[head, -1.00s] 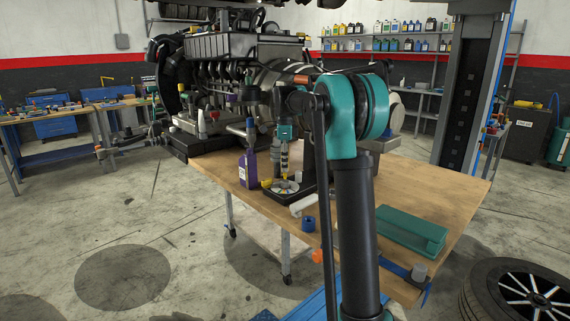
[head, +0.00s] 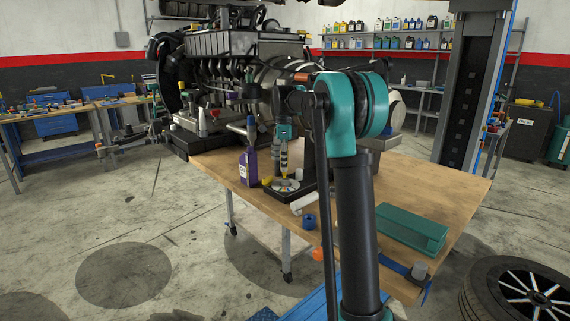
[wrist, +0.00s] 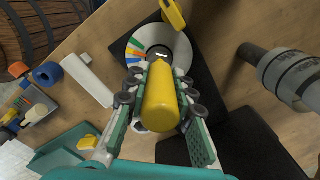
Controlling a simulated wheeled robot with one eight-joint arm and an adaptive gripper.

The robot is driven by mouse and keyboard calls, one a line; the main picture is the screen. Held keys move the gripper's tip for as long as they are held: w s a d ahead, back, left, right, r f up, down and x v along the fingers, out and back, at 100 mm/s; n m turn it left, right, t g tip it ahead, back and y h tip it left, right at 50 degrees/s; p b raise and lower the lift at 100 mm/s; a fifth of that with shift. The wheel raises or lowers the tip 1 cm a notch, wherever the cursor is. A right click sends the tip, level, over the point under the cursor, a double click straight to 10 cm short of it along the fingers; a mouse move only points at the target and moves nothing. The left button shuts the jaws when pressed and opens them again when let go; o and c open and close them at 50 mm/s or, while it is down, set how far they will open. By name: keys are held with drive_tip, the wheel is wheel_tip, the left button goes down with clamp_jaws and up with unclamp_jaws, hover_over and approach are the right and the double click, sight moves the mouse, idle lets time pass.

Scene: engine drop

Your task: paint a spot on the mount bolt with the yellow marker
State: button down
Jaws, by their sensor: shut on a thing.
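The yellow marker (wrist: 162,100) is held between the fingers of my gripper (wrist: 160,82) in the wrist view. In the head view my gripper (head: 284,158) hangs over the worktable, with the marker's yellow lower end (head: 285,177) pointing down. Below it is a round pale disc (wrist: 182,48) with coloured segments, also in the head view (head: 292,186). The marker covers part of the disc, and I cannot tell whether its tip touches anything. I cannot make out the mount bolt clearly.
A yellow piece (wrist: 174,13) lies beside the disc. A purple bottle (head: 248,166), a blue ring (head: 309,222) and a green tray (head: 412,233) stand on the wooden table (head: 455,190). The engine (head: 225,60) is behind. The table's right side is mostly clear.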

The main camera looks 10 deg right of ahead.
drive_tip(key=shift+d, duration=0.15)
drive_tip(key=shift+s+d, duration=0.1)
drive_tip(key=shift+d, duration=0.2)
drive_tip(key=shift+a, duration=0.25)
drive_tip(key=shift+a+f, duration=0.1)
drive_tip(key=shift+a, duration=0.15)
drive_tip(key=shift+d, duration=0.2)
drive_tip(key=shift+d, duration=0.3)
drive_tip(key=shift+a, duration=0.1)
drive_tip(key=shift+a, duration=0.4)
